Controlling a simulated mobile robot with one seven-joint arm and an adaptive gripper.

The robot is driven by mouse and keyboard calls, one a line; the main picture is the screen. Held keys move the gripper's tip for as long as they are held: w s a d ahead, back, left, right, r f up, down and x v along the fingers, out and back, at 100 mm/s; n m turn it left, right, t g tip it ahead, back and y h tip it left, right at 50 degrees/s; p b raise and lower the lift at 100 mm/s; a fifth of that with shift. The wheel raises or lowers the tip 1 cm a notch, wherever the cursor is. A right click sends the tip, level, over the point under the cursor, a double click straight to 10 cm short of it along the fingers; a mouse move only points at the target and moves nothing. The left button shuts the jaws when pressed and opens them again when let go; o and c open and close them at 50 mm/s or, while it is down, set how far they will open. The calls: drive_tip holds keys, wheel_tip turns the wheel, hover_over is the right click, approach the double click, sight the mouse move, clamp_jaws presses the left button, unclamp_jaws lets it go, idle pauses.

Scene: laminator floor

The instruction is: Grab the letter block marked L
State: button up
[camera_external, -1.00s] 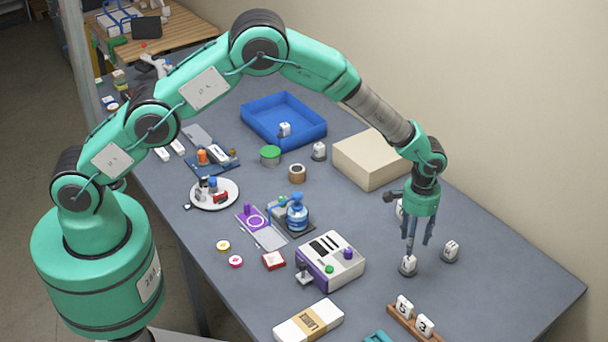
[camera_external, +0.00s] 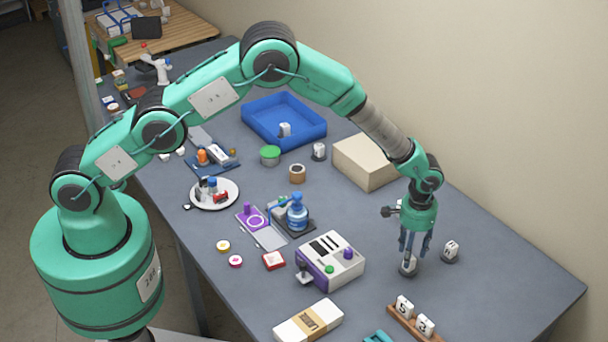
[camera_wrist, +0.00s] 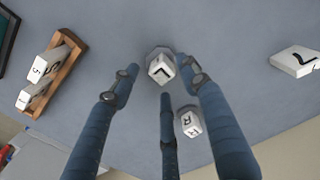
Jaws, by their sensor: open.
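The white letter block marked L (camera_wrist: 160,70) stands on a grey round base and lies between the fingertips of my gripper (camera_wrist: 158,80) in the wrist view. In the external view the block (camera_external: 408,266) is on the table directly under my gripper (camera_external: 411,255), which partly hides it. My gripper is open, with its three fingers pointing down around the block. I cannot tell whether any finger touches it.
A white block marked R (camera_wrist: 188,123) stands close by; it also shows in the external view (camera_external: 450,251). A wooden rack (camera_external: 420,334) holds blocks marked 5 and 3. A beige box (camera_external: 365,160) stands behind.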

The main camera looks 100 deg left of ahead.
drive_tip(key=shift+f, duration=2.1)
drive_tip(key=shift+s, duration=0.1)
clamp_jaws()
